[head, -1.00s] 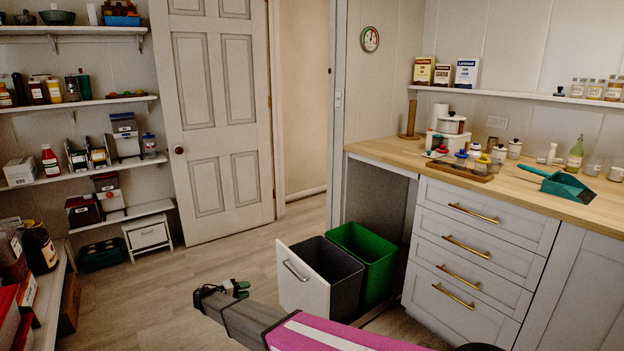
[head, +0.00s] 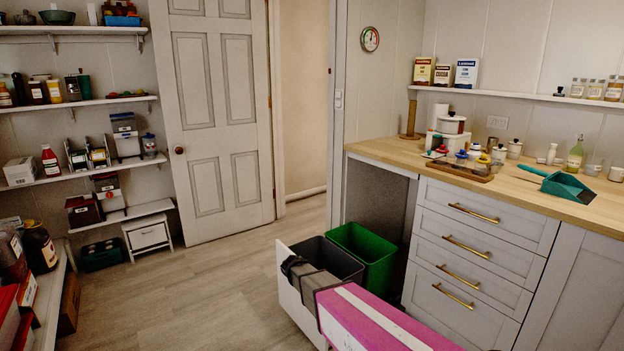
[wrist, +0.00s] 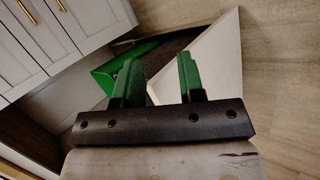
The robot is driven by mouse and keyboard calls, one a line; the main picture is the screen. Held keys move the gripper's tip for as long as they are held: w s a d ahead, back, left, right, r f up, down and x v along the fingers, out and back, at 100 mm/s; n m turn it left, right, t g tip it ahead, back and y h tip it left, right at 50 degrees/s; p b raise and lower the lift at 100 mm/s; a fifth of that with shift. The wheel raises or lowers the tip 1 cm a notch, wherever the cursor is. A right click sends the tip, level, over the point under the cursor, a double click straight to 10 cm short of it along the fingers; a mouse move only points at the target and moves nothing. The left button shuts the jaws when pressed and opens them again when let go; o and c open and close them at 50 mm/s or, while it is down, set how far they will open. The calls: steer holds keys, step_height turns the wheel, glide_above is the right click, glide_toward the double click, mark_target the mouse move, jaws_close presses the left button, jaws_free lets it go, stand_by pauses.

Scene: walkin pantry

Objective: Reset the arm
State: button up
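My gripper shows in the wrist view (wrist: 160,80) with two green fingers standing apart and nothing between them. In the head view the gripper's fingers are hidden; my grey and magenta arm reaches in from the bottom, in front of the pulled-out bin drawer. In the wrist view the drawer's white front panel (wrist: 205,65) lies beyond the fingers, and part of the green bin (wrist: 112,72) shows to the left. I cannot tell how far the fingers are from the panel.
The pulled-out drawer holds a grey bin (head: 330,258) and a green bin (head: 368,250). Drawers with brass handles (head: 480,248) stand to the right under a wooden counter (head: 390,152). Open floor (head: 190,300) lies left of the bins. Stocked shelves (head: 85,102) line the left wall.

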steer(key=s+d+r+m+y, duration=0.1)
steer(key=s+d+r+y, duration=0.2)
steer(key=s+d, duration=0.4)
steer(key=s+d+r+m+g+y, duration=0.1)
steer(key=s+d+r+m+y, duration=0.1)
steer(key=s+d+r+y, duration=0.2)
steer(key=s+d+r, duration=0.1)
steer(key=s+d, duration=0.2)
steer(key=d, duration=0.1)
steer(key=shift+s+d+m+y, duration=0.3)
steer(key=shift+s, duration=0.1)
steer(key=shift+f, duration=0.1)
stand_by(0.3)
